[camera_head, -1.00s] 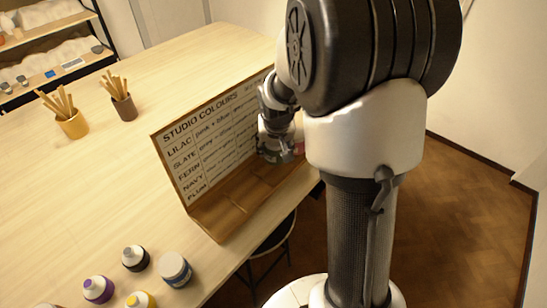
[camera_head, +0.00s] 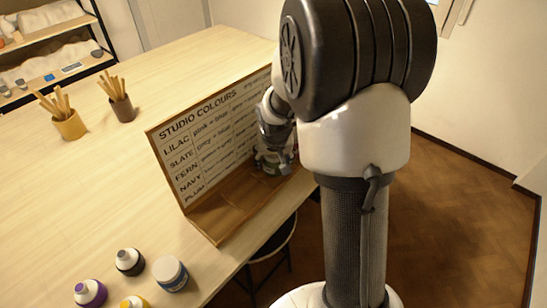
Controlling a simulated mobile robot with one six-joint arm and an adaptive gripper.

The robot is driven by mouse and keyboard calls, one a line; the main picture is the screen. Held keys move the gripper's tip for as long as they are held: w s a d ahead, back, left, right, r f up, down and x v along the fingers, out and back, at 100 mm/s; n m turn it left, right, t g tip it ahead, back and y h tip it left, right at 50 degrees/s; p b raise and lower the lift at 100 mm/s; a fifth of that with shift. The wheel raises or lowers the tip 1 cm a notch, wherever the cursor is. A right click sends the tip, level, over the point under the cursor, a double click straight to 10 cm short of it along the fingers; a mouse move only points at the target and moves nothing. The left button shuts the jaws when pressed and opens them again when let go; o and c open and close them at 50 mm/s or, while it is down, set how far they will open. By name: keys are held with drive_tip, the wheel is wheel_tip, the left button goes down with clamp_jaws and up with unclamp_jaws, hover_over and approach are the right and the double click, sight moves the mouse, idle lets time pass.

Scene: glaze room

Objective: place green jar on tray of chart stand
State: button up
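The chart stand (camera_head: 221,213) is a wooden board lettered STUDIO COLOURS with a wooden tray along its foot, on the table's right edge. My gripper (camera_head: 277,153) is at the right end of the stand, in front of the board and low over the tray. A small pale jar (camera_head: 268,161) with a dark greenish patch shows at its fingers, partly hidden. I cannot tell whether it rests on the tray or whether the fingers are closed on it. No other jar in view looks green.
Several jars stand at the table's near edge: black-topped (camera_head: 130,262), blue-banded (camera_head: 170,274), purple (camera_head: 90,293) and yellow (camera_head: 136,302). Two tool cups (camera_head: 70,125) (camera_head: 122,108) stand farther back. A stool (camera_head: 272,245) is beside the table. The tray's left part is empty.

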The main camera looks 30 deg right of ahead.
sight(275, 167)
drive_tip(key=shift+r, duration=0.1)
drive_tip(key=shift+r+p, duration=0.3)
drive_tip(key=p+v, duration=0.4)
drive_tip(key=v, duration=0.7)
drive_tip(key=s+a+r+n, duration=0.1)
drive_tip(key=s+a+r, duration=0.2)
drive_tip(key=s, duration=0.4)
drive_tip(key=s+a+r+n+y, duration=0.1)
drive_tip(key=s+a+r+n, duration=0.1)
drive_tip(key=s+a+r, duration=0.2)
drive_tip(key=s+a+r+n+y, duration=0.1)
drive_tip(key=s+a+r+n, duration=0.1)
drive_tip(key=s+a, duration=0.4)
drive_tip(key=s+r, duration=0.1)
drive_tip(key=s, duration=0.4)
drive_tip(key=shift+a, duration=0.15)
